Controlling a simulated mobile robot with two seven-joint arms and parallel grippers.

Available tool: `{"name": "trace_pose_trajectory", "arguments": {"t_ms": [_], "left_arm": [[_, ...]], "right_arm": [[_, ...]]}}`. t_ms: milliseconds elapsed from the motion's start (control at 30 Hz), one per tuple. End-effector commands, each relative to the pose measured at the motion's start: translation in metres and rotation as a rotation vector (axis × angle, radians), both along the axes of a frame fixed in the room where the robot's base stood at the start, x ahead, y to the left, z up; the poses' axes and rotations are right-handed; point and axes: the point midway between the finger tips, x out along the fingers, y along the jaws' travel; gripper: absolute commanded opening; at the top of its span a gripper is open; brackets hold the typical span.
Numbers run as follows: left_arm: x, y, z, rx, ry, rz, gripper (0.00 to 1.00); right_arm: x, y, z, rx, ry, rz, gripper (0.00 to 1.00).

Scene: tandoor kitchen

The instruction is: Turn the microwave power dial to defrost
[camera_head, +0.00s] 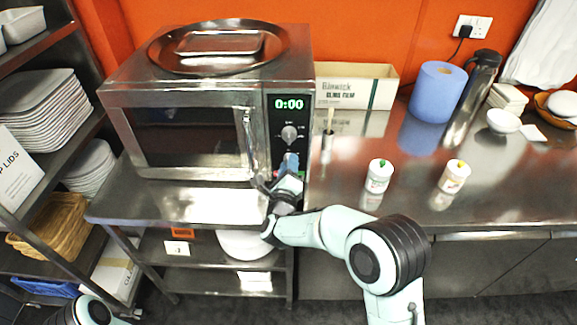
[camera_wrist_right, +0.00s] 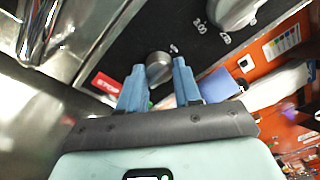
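The microwave (camera_head: 190,135) stands on a steel shelf, and its green display (camera_head: 289,104) reads 0:00. A grey dial (camera_head: 289,133) sits on the black panel below the display; a large dial (camera_wrist_right: 235,10) also shows at the top of the right wrist view. My right gripper (camera_head: 290,163) is at the lower panel. In the wrist view its two blue fingers (camera_wrist_right: 159,80) are apart, with a smaller round knob (camera_wrist_right: 159,68) between their tips. Whether they touch it I cannot tell. The dial markings are too small to read. My left gripper is out of view.
A red STOP label (camera_wrist_right: 107,83) is beside the small knob. The microwave door handle (camera_head: 247,143) is just left of the panel. A round tray (camera_head: 218,47) lies on top. Two white bottles (camera_head: 378,177) (camera_head: 453,177) stand on the counter to the right.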

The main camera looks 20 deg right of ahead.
Motion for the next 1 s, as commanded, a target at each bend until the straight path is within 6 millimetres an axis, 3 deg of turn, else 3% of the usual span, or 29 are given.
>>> {"name": "trace_pose_trajectory", "arguments": {"t_ms": [267, 467, 733, 1000], "left_arm": [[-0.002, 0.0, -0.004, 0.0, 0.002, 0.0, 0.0], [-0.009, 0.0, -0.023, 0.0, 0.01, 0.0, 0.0], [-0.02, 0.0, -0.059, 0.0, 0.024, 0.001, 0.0], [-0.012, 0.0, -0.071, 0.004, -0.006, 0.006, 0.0]], "right_arm": [[0.0, 0.0, -0.001, -0.009, 0.004, 0.0, 0.03], [-0.001, 0.0, -0.004, -0.073, 0.02, -0.001, 0.03], [-0.001, 0.0, -0.005, -0.267, 0.076, -0.001, 0.03], [-0.001, -0.001, -0.003, -0.514, 0.149, -0.001, 0.03]]}}
